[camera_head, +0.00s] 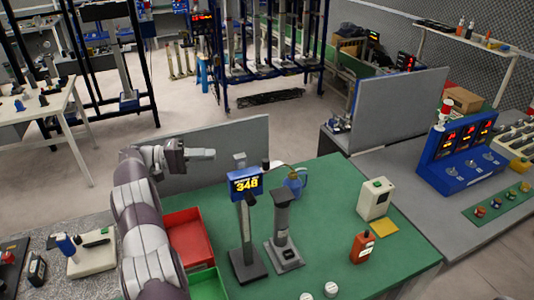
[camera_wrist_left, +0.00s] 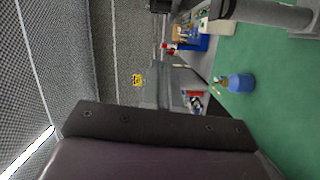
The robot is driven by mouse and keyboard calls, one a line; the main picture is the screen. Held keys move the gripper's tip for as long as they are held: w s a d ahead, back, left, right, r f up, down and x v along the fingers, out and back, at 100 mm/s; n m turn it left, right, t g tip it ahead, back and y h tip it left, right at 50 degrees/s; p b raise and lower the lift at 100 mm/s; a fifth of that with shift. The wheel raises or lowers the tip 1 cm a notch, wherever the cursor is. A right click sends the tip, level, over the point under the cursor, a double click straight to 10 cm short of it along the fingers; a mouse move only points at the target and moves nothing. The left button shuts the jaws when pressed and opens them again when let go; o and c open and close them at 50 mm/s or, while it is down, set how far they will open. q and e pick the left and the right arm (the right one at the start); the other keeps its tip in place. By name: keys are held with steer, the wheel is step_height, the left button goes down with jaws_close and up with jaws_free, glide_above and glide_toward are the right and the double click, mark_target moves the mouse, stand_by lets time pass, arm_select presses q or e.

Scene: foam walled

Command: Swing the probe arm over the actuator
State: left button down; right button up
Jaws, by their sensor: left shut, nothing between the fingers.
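A gauge stand has a blue display (camera_head: 246,184) reading 348 on a dark post (camera_head: 247,228). A short dark piece (camera_head: 265,164), seemingly the end of the probe arm, shows to the right of the display top. The likely actuator (camera_head: 281,222), a grey upright column with a flared top, stands on a base right of the stand. My left gripper (camera_head: 213,154) is shut and empty, pointing right, left of the display top and apart from it.
A red bin (camera_head: 190,238) and a green bin (camera_head: 207,284) sit left. A grey panel (camera_head: 225,152) stands behind my gripper.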

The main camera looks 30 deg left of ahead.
arm_select(q)
steer(key=w+d+n+p, duration=0.1)
steer(key=w+d+p, duration=0.2)
steer(key=d+p, duration=0.6)
steer(key=d, duration=0.3)
steer(key=shift+w+r, duration=0.15)
steer(key=shift+w, duration=0.25)
